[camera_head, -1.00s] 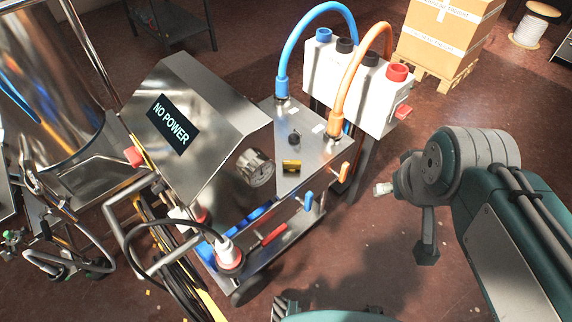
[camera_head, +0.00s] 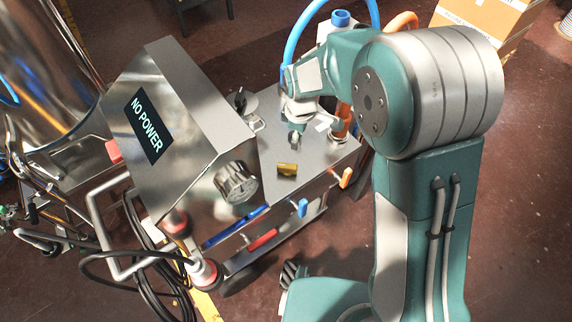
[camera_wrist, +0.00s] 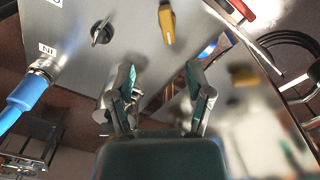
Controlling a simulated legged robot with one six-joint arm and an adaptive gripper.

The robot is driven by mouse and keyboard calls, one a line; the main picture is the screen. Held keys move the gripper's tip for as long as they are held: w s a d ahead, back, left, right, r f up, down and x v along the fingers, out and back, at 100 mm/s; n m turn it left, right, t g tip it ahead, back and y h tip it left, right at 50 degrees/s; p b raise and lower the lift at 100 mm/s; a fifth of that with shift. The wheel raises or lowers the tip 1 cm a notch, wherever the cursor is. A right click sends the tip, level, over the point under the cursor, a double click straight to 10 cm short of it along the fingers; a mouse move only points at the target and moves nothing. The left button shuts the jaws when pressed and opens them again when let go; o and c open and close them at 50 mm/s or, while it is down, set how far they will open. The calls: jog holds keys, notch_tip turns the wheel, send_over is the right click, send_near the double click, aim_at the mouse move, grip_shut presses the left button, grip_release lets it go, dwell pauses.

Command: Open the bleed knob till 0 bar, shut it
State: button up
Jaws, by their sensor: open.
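My gripper (camera_wrist: 160,72) is open and empty above the metal top plate (camera_head: 325,163) of the cart. In the head view my gripper (camera_head: 297,122) hides part of the plate. A black knob (camera_wrist: 101,32) sits on the plate, ahead and left of the open fingers in the wrist view. A yellow handle (camera_wrist: 167,24) lies to its right and shows in the head view (camera_head: 287,169). A silver ribbed knob (camera_head: 236,182) is on the front of the cabinet. I cannot tell which is the bleed knob. No pressure reading is legible.
The cabinet (camera_head: 185,100) with a "NO POWER" display stands left of the plate. A blue hose fitting (camera_wrist: 28,90) rises near the black knob. Orange (camera_head: 346,177) and blue (camera_head: 302,207) handles line the plate's front edge. Black cables (camera_head: 140,245) hang at lower left.

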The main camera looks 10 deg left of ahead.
jog(key=n, duration=0.2)
send_near(287, 165)
jog(key=shift+g, duration=0.3)
jog(key=f, duration=1)
jog(key=shift+w+a+f, duration=0.1)
jog(key=shift+w+f, duration=0.1)
jog(key=shift+f, duration=0.1)
jog(key=shift+c, duration=0.3)
grip_shut()
